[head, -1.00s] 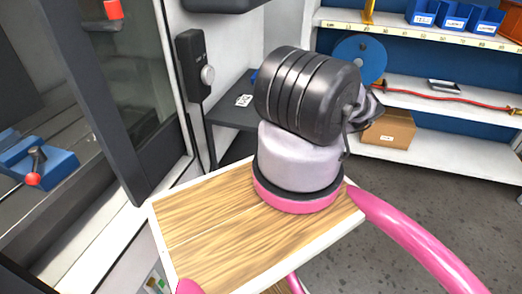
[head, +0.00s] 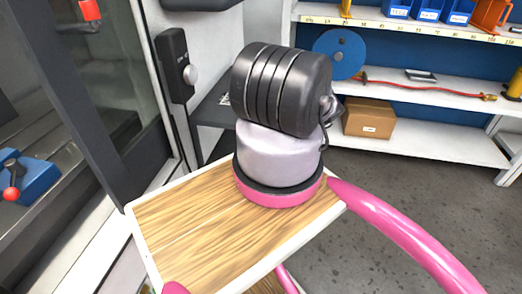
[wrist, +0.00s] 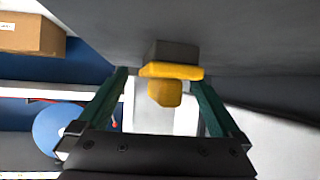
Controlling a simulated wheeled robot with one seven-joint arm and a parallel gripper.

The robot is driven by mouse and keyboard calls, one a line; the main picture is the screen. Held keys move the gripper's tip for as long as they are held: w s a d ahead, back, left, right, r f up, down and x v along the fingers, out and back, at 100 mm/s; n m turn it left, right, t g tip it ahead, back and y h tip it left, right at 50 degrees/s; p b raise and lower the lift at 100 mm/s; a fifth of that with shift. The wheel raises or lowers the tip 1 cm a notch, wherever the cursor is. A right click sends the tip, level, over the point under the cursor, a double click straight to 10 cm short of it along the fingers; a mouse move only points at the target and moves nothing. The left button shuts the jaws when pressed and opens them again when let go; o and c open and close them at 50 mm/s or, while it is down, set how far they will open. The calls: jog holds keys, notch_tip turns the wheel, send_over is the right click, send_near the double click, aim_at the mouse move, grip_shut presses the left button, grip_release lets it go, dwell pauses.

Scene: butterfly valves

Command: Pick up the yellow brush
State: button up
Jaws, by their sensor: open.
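The yellow brush (wrist: 170,71) shows in the wrist view as a yellow bar with a rounded yellow part below it and a dark grey block above it. It lies in the picture between the two green fingers of my gripper (wrist: 161,78), nearer the right finger. The fingers are apart, and gaps show on both sides of the rounded yellow part. I cannot tell how far the brush is from the fingertips. In the head view neither my gripper nor this brush can be made out; my arm blocks part of that view.
In the head view, shelves (head: 440,92) at the back hold a cardboard box (head: 370,118), a blue disc (head: 340,54), a red hose (head: 425,88) and blue bins (head: 427,10). A machine with a glass door (head: 118,80) stands at left. Grey floor (head: 425,190) is clear at right.

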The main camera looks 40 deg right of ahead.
jog(key=shift+w+d+f, duration=0.2)
jog(key=shift+w, duration=0.05)
grip_shut()
jog(key=shift+r, duration=0.1)
jog(key=shift+r, duration=0.55)
notch_tip(320, 180, up, 2)
jog(key=shift+r, duration=0.1)
jog(key=s+d, duration=1.1)
jog(key=s, duration=0.2)
jog(key=shift+s+d, duration=0.35)
